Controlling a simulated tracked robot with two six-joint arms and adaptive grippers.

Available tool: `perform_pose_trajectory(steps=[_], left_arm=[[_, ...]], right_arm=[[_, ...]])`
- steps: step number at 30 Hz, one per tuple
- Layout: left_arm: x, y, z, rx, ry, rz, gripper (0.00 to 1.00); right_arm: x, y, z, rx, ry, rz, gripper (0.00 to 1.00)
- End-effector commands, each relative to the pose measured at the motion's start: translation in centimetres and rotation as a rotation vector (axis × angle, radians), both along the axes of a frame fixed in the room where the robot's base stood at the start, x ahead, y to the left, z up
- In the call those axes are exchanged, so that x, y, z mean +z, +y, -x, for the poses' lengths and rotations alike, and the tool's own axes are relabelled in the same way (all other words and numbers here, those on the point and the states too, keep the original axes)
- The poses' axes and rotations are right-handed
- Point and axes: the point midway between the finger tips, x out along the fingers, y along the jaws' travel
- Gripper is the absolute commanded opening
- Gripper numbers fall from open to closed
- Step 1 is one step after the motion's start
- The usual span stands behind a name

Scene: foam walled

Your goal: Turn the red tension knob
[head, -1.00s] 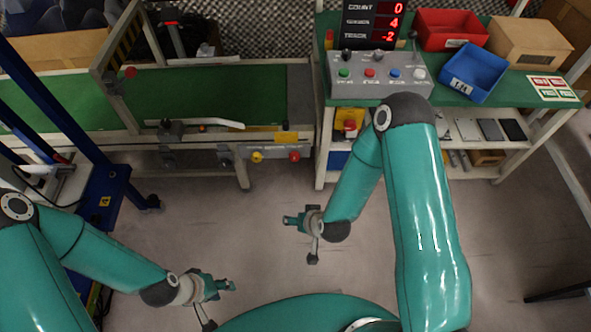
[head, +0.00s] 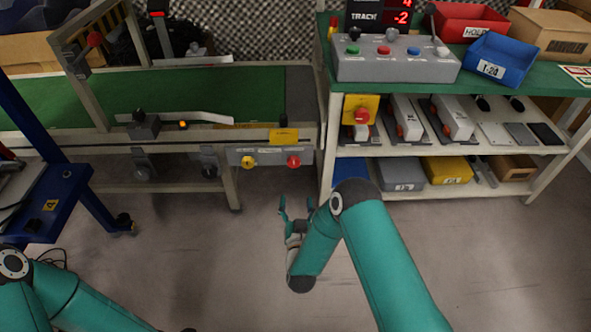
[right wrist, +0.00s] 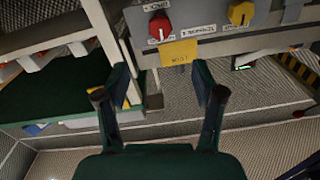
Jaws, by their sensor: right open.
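The red knob (head: 293,161) is on the grey panel on the front of the conveyor frame, right of a yellow knob (head: 248,161). In the right wrist view the red knob (right wrist: 160,27) is near the top, with the yellow knob (right wrist: 240,14) to its right. My right gripper (head: 297,209) is open and empty below the red knob, apart from it. In the right wrist view its two fingers (right wrist: 163,84) are spread, with the knob beyond them, slightly left of the gap's middle. My left arm shows at the bottom left; its gripper is out of view.
A yellow tag (head: 284,136) sits above the red knob. The green-topped bench (head: 480,88) with shelves stands close on the right, its leg beside the panel. The floor before the panel is clear.

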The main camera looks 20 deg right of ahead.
Motion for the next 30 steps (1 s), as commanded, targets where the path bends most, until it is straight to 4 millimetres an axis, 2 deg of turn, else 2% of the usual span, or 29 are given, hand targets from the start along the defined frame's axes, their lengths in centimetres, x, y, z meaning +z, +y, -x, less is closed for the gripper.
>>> perform_pose_trajectory(steps=[5, 15, 21, 25, 30], left_arm=[[-1.1, 0.0, 0.0, 0.000, 0.000, 0.000, 0.40], [-3.9, 0.0, 0.0, 0.000, 0.000, 0.000, 0.40], [-5.3, 0.0, 0.0, 0.000, 0.000, 0.000, 0.40], [-5.8, 0.0, 0.0, 0.000, 0.000, 0.000, 0.40], [-6.0, 0.0, 0.0, 0.000, 0.000, 0.000, 0.40]], right_arm=[[-0.1, -0.8, -2.6, -0.004, -0.004, 0.000, 0.68], [-0.2, -2.7, -9.7, -0.003, -0.004, 0.000, 0.68], [-0.2, -3.5, -13.2, -0.001, -0.001, -0.001, 0.68], [-0.1, -3.9, -14.6, -0.001, 0.001, 0.000, 0.68], [0.0, -4.1, -15.4, -0.001, 0.002, -0.001, 0.68]])
